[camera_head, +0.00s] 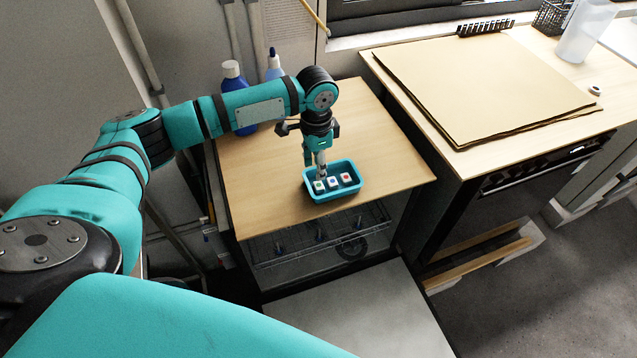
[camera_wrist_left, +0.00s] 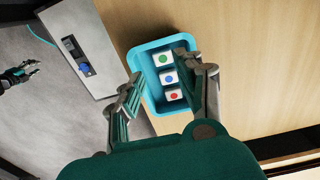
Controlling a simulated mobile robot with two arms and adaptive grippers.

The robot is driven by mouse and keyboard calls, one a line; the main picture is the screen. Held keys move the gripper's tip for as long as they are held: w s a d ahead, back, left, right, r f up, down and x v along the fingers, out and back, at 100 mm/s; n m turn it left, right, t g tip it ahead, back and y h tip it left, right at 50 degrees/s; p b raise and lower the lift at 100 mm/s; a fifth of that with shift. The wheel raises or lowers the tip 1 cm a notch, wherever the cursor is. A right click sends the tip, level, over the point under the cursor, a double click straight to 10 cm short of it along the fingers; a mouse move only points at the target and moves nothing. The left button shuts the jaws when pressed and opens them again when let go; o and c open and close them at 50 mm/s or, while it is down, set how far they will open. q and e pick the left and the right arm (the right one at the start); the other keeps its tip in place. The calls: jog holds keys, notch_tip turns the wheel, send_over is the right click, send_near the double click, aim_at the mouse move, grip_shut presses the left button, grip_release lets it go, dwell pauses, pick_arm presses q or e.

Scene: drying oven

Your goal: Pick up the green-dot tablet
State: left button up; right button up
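The green-dot tablet (camera_head: 319,187) is a small white block with a green dot, at the left end of a row in a teal tray (camera_head: 343,194). It also shows in the left wrist view (camera_wrist_left: 163,57). Beside it lie a blue-dot tablet (camera_wrist_left: 169,77) and a red-dot tablet (camera_wrist_left: 174,95). My left gripper (camera_head: 321,166) points down just above the tray at the green-dot end.
The tray stands near the front edge of a wooden top (camera_head: 270,190). A blue bottle (camera_head: 233,88) stands behind my left forearm. A higher wooden counter (camera_head: 470,157) with brown sheets (camera_head: 480,85) is at the right. The wooden top right of the tray is clear.

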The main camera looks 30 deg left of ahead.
aim_at(319, 185)
pick_arm(q)
jog(key=f, duration=0.3)
jog(key=shift+w+p, duration=0.2)
jog(key=shift+p, duration=0.2)
notch_tip(319, 185, down, 3)
jog(key=shift+w+d+r+p, duration=0.1)
jog(key=shift+r+p, duration=0.1)
jog(key=shift+p, duration=0.35)
notch_tip(319, 185, down, 2)
jog(key=shift+w, duration=0.1)
jog(key=c, duration=0.4)
jog(key=shift+r, duration=0.1)
jog(key=shift+c, duration=0.2)
pick_arm(e)
jog(key=shift+t, duration=0.4)
jog(key=shift+w+a+r, duration=0.1)
jog(key=shift+w+r, duration=0.3)
jog(key=shift+w, duration=0.35)
jog(key=shift+w+a+r, duration=0.1)
jog(key=shift+w+r, duration=0.25)
jog(key=shift+w, duration=0.4)
jog(key=shift+w+a+r, duration=0.1)
jog(key=shift+w+r, duration=0.3)
jog(key=shift+w, duration=0.35)
